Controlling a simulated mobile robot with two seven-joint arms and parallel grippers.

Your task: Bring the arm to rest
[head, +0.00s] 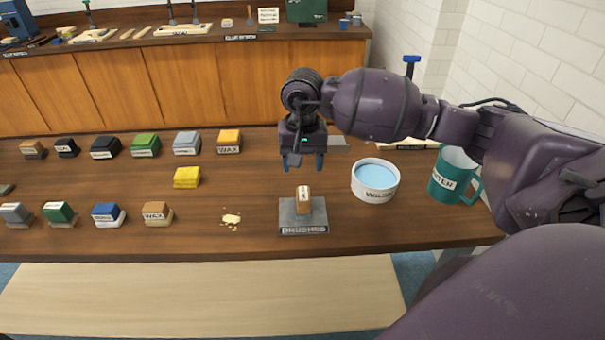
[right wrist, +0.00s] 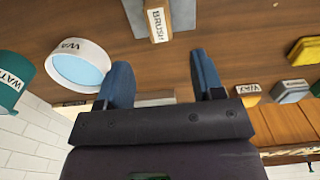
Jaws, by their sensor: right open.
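My right arm comes in from the right in the head view. Its right gripper (head: 303,163) points down and hangs over the table (head: 260,190), behind the brush block. Its blue fingers are apart with nothing between them; they also show in the right wrist view (right wrist: 163,80). A wooden brush block (head: 303,200) stands on the grey holder labelled BRUSHES (head: 304,218), apart from the gripper. The block's label BRUSH (right wrist: 158,25) shows in the right wrist view. My left gripper is in neither view.
A white bowl of blue water (head: 376,180) and a teal mug (head: 453,176) stand to the right. A yellow block (head: 187,177), crumbs (head: 231,219) and several coloured blocks in two rows lie to the left. A wooden cabinet counter (head: 180,85) stands behind.

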